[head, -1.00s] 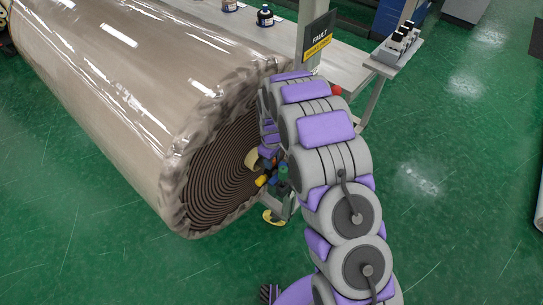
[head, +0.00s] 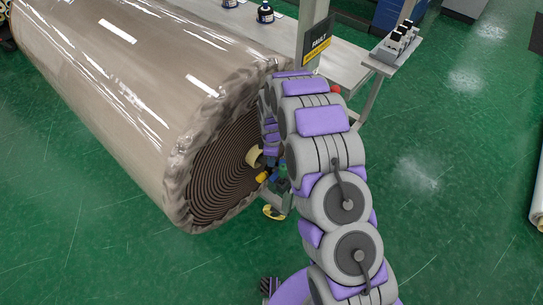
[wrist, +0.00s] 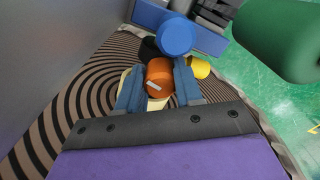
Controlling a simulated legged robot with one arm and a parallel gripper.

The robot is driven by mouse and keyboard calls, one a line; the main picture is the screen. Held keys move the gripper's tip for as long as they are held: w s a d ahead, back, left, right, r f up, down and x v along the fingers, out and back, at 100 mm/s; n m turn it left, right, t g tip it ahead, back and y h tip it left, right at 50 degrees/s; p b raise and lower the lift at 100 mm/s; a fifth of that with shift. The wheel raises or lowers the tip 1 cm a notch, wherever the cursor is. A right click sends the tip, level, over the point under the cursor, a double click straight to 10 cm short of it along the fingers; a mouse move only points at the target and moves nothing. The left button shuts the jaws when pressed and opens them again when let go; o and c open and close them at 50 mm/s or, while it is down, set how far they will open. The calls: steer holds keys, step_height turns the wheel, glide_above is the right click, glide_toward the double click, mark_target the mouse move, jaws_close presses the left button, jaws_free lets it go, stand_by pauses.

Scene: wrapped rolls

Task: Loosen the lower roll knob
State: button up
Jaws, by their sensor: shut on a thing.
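In the wrist view, an orange knob (wrist: 159,76) with a white mark sits between the two blue fingers of my gripper (wrist: 158,90), which is shut on it. A blue knob (wrist: 175,36) is just above it in the picture, and a yellow knob (wrist: 199,68) is to its right. The large wrapped roll (head: 105,75) shows its spiral end (head: 222,175) in the head view; the knobs are beside its pale core (head: 254,157). My arm hides much of the knob area there. I cannot tell from the markings which knob is the lower one.
A large green cylinder (wrist: 285,38) is close at the upper right of the wrist view. A post with a fault sign (head: 317,45) stands behind my arm, before a pale table (head: 215,28).

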steer(key=o, duration=1)
steer(key=shift+d, duration=0.1)
steer(key=shift+r, duration=0.1)
step_height(320, 180, up, 17)
steer(key=shift+w+r+p, duration=0.1)
steer(key=shift+p, duration=1.15)
